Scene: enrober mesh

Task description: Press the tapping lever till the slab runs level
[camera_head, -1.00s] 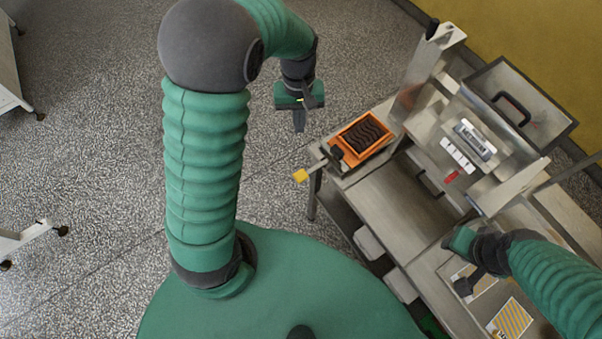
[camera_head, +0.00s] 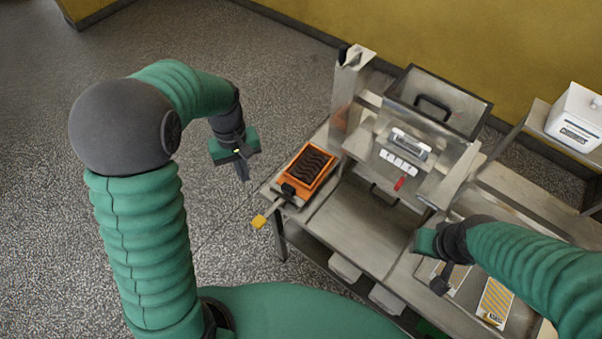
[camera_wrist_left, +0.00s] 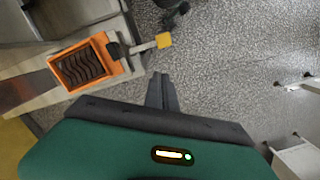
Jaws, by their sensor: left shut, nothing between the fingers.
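The tapping lever ends in a yellow paddle (camera_head: 258,221) that sticks out past the left front corner of the bench. In the left wrist view the paddle (camera_wrist_left: 163,40) joins a black knob at the orange tray. The orange tray (camera_head: 291,186) holds a dark brown slab (camera_head: 309,165) with a wavy top; I cannot tell whether it lies level. My left gripper (camera_head: 242,175) is shut and empty, above the floor left of the tray, apart from the lever. Its fingers (camera_wrist_left: 160,88) show in the left wrist view. My right gripper (camera_head: 440,282) is over the bench's right part; its fingers are unclear.
A yellow-striped card (camera_head: 496,298) lies at right. A white box (camera_head: 577,118) stands far right. The floor at left is free.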

